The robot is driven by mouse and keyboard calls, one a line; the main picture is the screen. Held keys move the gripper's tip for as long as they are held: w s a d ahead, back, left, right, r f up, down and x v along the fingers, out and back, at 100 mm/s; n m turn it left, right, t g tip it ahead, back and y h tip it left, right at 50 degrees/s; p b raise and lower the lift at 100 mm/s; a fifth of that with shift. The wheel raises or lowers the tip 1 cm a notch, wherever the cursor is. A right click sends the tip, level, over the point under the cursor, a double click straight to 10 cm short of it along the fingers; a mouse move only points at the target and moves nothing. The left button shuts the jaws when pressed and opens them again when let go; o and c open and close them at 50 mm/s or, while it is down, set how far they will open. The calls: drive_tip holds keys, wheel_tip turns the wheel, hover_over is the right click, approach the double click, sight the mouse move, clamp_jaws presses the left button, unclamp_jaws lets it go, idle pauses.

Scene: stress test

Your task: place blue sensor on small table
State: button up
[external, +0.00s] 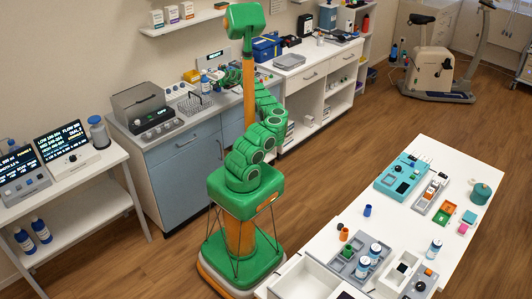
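No object is clearly recognisable as the blue sensor. A small dark blue cylinder (367,211) stands upright on the long white table (330,232) at the right, but I cannot tell if it is the sensor. A small white table (95,172) at the left bears instruments with lit screens; I cannot tell if it is the task's table. My green arm reaches up and back over the counter, passing behind my orange column. My gripper (229,77) is near the back of the counter, too small and partly hidden to show its fingers or anything held.
Trays and bottles crowd the long table's near end. A teal case (402,176) lies farther back. Wooden floor (345,135) lies open between.

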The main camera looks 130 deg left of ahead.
drive_tip(key=c, duration=0.6)
drive_tip(key=shift+r, duration=0.1)
drive_tip(key=shift+r, duration=4.95)
